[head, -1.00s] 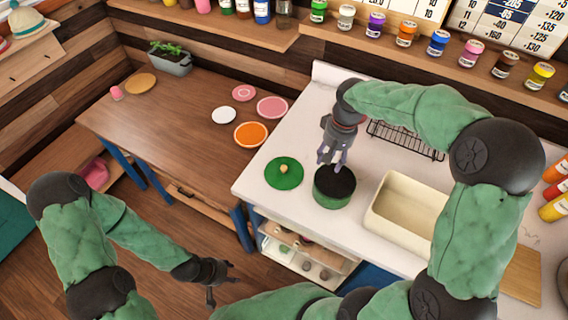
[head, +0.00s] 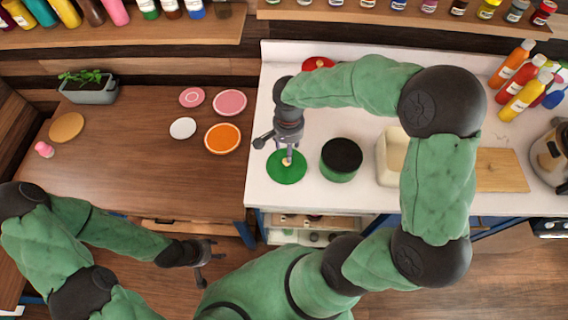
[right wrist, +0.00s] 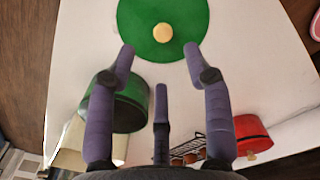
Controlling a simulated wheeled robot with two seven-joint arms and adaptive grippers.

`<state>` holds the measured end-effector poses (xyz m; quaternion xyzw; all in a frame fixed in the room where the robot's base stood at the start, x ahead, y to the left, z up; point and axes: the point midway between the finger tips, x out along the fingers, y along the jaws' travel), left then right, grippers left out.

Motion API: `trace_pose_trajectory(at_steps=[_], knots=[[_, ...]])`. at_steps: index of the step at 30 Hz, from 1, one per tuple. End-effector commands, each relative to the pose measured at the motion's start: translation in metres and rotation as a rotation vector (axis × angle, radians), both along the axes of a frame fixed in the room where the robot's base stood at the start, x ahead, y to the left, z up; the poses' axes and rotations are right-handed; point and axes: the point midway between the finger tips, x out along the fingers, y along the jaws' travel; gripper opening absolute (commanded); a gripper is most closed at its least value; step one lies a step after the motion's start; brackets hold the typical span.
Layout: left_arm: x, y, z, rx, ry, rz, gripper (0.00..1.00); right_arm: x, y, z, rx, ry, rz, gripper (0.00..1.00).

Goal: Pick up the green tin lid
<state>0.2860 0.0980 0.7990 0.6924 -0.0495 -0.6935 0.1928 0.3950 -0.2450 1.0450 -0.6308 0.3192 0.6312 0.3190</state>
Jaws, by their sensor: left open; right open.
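The green tin lid (head: 286,168) lies flat on the white counter, near its left end. It is a round green disc with a small pale knob, and it also shows at the top of the right wrist view (right wrist: 145,30). My right gripper (head: 287,156) is open above the lid, its fingers pointing down by the knob; in the wrist view (right wrist: 160,60) nothing is between the fingers. The green tin (head: 340,172) with a dark top stands just right of the lid. My left gripper (head: 208,262) is open and empty, low in front of the wooden table.
A cream basin (head: 391,160) and a cutting board (head: 502,170) are right of the tin. A red item (head: 318,64) sits at the counter's back. The wooden table (head: 130,170) at left holds several plates and a planter (head: 88,90).

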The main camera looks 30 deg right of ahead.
Motion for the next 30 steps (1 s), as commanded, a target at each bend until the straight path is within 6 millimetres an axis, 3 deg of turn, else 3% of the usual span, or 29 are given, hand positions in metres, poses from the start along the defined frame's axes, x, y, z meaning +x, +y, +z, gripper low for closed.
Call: trace_pose_trajectory(at_steps=[4,13,21,30], knots=[[0.000,0.000,-0.004,0.000,0.000,0.000,0.47,0.000,0.000,-0.020,0.000,0.002,0.000,0.51],[0.000,0.000,-0.006,0.000,-0.001,0.000,0.47,0.001,0.000,-0.036,0.000,0.001,0.001,0.51],[0.000,0.000,-0.012,0.000,-0.001,0.000,0.47,0.003,0.001,-0.073,0.000,0.003,0.001,0.51],[0.000,0.000,-0.012,0.000,-0.001,0.000,0.47,0.004,0.001,-0.078,0.000,-0.001,0.001,0.48]])
